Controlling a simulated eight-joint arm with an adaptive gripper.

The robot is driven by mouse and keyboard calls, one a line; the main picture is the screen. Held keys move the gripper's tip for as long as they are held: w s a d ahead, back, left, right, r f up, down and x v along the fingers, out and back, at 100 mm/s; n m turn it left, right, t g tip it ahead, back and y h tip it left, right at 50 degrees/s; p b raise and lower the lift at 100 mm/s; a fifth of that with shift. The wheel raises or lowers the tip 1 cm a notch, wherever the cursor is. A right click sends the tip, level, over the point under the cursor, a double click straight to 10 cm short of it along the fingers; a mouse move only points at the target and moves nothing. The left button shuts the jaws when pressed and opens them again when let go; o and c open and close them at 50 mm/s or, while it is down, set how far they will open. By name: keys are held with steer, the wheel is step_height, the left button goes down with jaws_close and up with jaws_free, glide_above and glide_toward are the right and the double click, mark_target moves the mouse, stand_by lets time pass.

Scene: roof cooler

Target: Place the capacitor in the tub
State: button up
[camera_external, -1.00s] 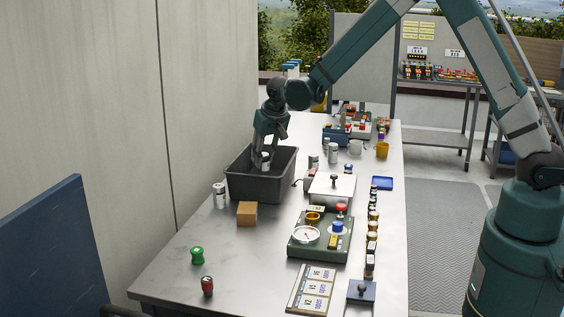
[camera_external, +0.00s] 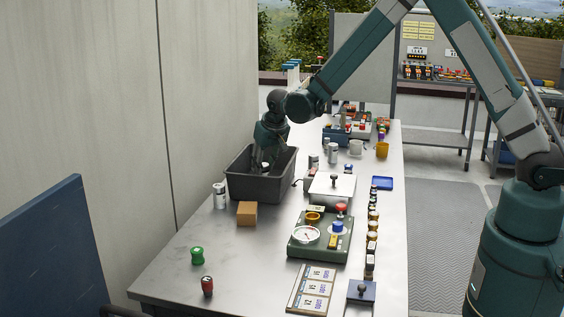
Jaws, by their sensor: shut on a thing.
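The tub (camera_external: 250,187) is a dark grey open bin on the left side of the table, near the wall. My gripper (camera_external: 265,160) points down into the tub, its fingertips below or level with the rim. It is shut on a small silver-white cylinder, the capacitor (camera_external: 265,166), of which only a little shows between the fingers. The tub's front wall and the fingers hide the rest, so I cannot tell whether the capacitor touches the tub floor.
Silver cans (camera_external: 219,195) and a brown box (camera_external: 247,213) stand close in front of the tub. More cans (camera_external: 333,152) and a white-topped scale (camera_external: 331,186) are to its right. A green gauge panel (camera_external: 320,240) sits mid-table.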

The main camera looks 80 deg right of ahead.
steer(key=shift+f, duration=0.2)
steer(key=o, duration=0.9)
steer(key=shift+o, duration=0.2)
steer(key=shift+r, duration=0.15)
steer(key=shift+r, duration=0.15)
steer(key=v, duration=1.2)
